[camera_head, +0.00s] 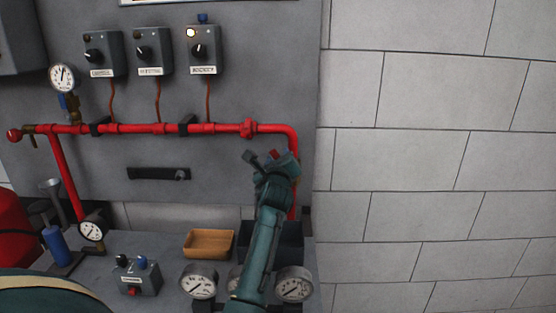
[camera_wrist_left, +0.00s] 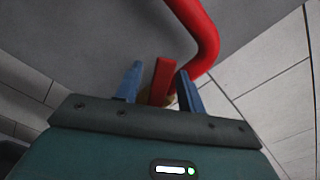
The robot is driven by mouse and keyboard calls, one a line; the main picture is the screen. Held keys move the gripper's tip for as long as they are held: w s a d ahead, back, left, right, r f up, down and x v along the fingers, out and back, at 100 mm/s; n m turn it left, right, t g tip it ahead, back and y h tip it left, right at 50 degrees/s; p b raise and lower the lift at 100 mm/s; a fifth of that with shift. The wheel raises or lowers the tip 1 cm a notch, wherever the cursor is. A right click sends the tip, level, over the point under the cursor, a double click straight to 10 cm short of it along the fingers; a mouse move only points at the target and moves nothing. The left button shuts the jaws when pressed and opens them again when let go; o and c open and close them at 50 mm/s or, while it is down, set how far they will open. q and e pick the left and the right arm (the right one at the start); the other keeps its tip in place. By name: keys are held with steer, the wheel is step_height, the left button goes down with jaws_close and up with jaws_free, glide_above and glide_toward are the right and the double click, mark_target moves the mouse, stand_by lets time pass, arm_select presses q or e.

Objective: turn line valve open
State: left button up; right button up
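The red pipe (camera_head: 215,128) runs along the grey panel and bends down at its right end. My left gripper (camera_head: 275,159) is at that downward run, over the line valve, which it mostly hides in the head view. In the left wrist view, the valve's red lever (camera_wrist_left: 161,80) stands between the two blue fingers of my left gripper (camera_wrist_left: 159,85). The fingers are apart, with a gap on the lever's left and the right finger very close to it; contact cannot be told. A brass-coloured part shows at the lever's base. My right gripper is not in view.
Three switch boxes (camera_head: 148,50) and a gauge (camera_head: 62,77) sit above the pipe. Below are a wooden tray (camera_head: 208,243), a dark bin (camera_head: 290,238), a control box (camera_head: 137,277) and gauges (camera_head: 198,281). A block wall (camera_head: 430,150) fills the right.

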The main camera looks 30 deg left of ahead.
arm_select(q)
steer(key=shift+c, duration=0.2)
jaws_close()
stand_by(0.3)
